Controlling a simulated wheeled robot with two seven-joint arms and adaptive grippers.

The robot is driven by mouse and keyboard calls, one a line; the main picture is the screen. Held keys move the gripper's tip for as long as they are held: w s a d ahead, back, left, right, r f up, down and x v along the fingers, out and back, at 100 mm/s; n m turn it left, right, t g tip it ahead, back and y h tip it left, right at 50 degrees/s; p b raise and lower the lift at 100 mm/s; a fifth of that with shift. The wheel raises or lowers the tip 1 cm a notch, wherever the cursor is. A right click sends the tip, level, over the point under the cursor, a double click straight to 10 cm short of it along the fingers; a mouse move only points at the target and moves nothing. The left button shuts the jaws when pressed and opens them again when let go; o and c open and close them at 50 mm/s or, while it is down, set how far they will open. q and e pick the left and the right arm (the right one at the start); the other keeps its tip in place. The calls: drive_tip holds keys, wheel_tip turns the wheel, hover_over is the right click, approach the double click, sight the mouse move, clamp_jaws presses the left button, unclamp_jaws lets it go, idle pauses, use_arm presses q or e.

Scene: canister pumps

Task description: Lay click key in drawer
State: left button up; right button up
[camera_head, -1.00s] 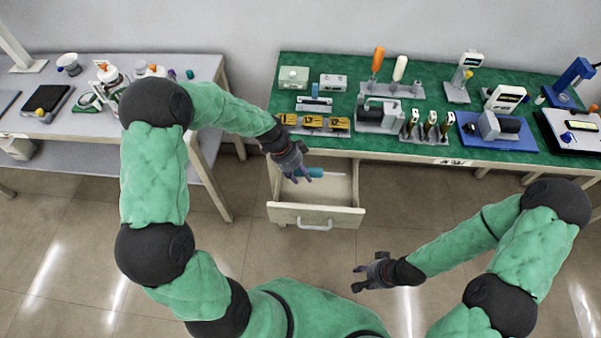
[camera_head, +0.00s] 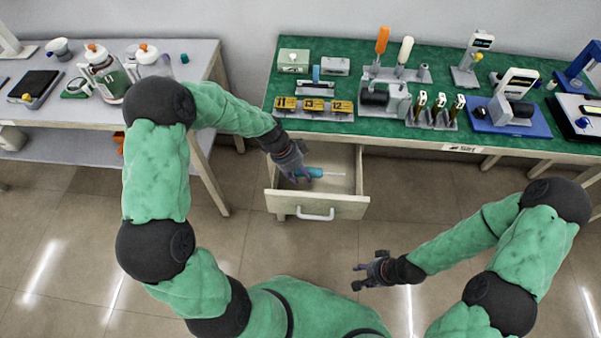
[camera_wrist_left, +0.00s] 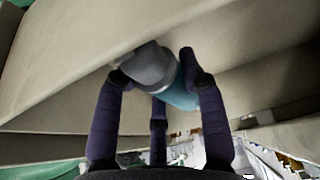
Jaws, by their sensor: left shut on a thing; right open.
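The click key (camera_head: 316,173) has a blue-teal handle and a thin pale shaft pointing right. It is in the open drawer (camera_head: 350,207) under the green-topped bench. My left gripper (camera_head: 300,174) reaches into the drawer from the left and is shut on the key's handle. In the left wrist view, the fingers (camera_wrist_left: 158,95) close around the handle (camera_wrist_left: 178,92), with its grey end cap nearest the drawer wall. Whether the key touches the drawer floor cannot be told. My right gripper (camera_head: 366,268) is open and empty, above the floor in front of the drawer.
The bench top (camera_head: 445,85) above the drawer holds tool stands, yellow numbered blocks (camera_head: 314,105) and a blue tray (camera_head: 505,119). A grey table (camera_head: 205,78) with bottles stands at left. The rest of the drawer looks empty.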

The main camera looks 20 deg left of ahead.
use_arm(q)
drive_tip(key=o, duration=1.3)
drive_tip(key=shift+o, duration=0.2)
drive_tip(key=v, duration=1.2)
drive_tip(key=shift+a, duration=0.1)
